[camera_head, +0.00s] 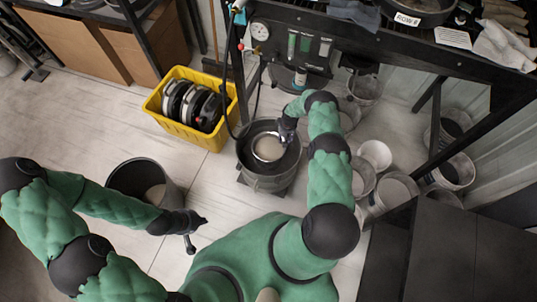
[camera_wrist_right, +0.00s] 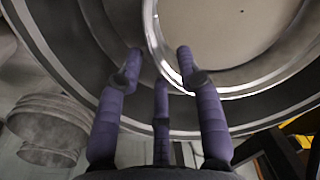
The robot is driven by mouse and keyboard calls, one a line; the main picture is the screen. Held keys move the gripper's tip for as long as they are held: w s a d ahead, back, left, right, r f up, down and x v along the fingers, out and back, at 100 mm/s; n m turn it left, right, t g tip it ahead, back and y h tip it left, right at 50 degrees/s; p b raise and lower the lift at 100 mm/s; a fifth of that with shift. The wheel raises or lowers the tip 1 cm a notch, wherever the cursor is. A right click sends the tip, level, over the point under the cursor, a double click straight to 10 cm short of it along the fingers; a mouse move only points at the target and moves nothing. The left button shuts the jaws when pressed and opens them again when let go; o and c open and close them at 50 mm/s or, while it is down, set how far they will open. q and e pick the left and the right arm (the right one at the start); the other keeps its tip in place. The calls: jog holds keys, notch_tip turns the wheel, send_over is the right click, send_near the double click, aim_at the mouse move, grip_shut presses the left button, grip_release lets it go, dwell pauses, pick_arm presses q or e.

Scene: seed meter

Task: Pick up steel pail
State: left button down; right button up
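A round metal vessel (camera_head: 265,182) stands on a low dark base below the bench in the head view. Inside it sits a smaller steel pail (camera_head: 254,148) with pale contents; its bright rim also shows in the right wrist view (camera_wrist_right: 155,45). My right gripper (camera_head: 289,130) is at the pail's upper right rim. In the right wrist view its purple fingers (camera_wrist_right: 158,65) are spread apart, with the bright rim passing between or just behind them; I cannot tell if they touch it. My left gripper (camera_head: 197,232) is empty, its fingers spread, at the lower left.
A dark bucket (camera_head: 122,178) with pale contents stands beside my left forearm. A yellow crate (camera_head: 208,137) with dark reels is left of the vessel. Several white buckets (camera_head: 395,190) crowd the right. A bench with gauges (camera_head: 262,31) overhangs behind. A hose hangs close to the vessel.

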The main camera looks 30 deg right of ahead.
jog(key=f, duration=0.1)
jog(key=f+b, duration=0.1)
jog(key=f, duration=0.1)
jog(key=a+f+b, duration=0.1)
jog(key=f, duration=0.1)
jog(key=shift+r, duration=0.1)
jog(key=shift+w+d, duration=0.1)
grip_shut()
